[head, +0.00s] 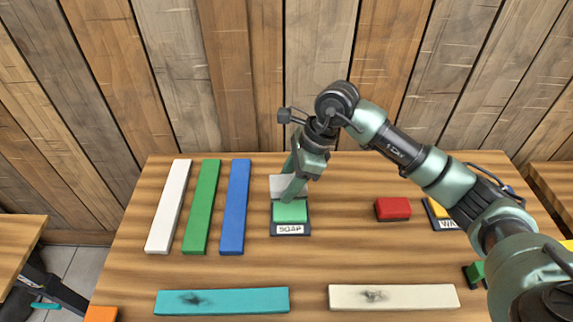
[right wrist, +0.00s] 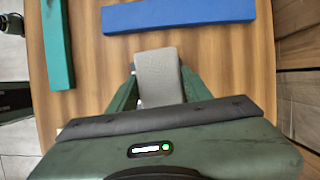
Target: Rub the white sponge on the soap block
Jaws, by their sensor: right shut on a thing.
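My right gripper (head: 291,188) is shut on the white sponge (head: 281,183), a pale block that also shows between the two fingers in the right wrist view (right wrist: 158,78). The soap block (head: 290,212) is green and sits in a dark holder with a label reading SOAP (head: 290,229), at the middle of the table. The gripper and sponge are at the far end of the soap block, and one finger covers part of it. I cannot tell whether the sponge touches the soap. My left gripper is not in view.
White (head: 168,206), green (head: 202,206) and blue (head: 235,206) boards lie left of the soap. A red block (head: 393,209) lies to its right. Stained teal (head: 222,301) and cream (head: 394,297) boards lie along the front. A wooden wall (head: 240,70) stands behind.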

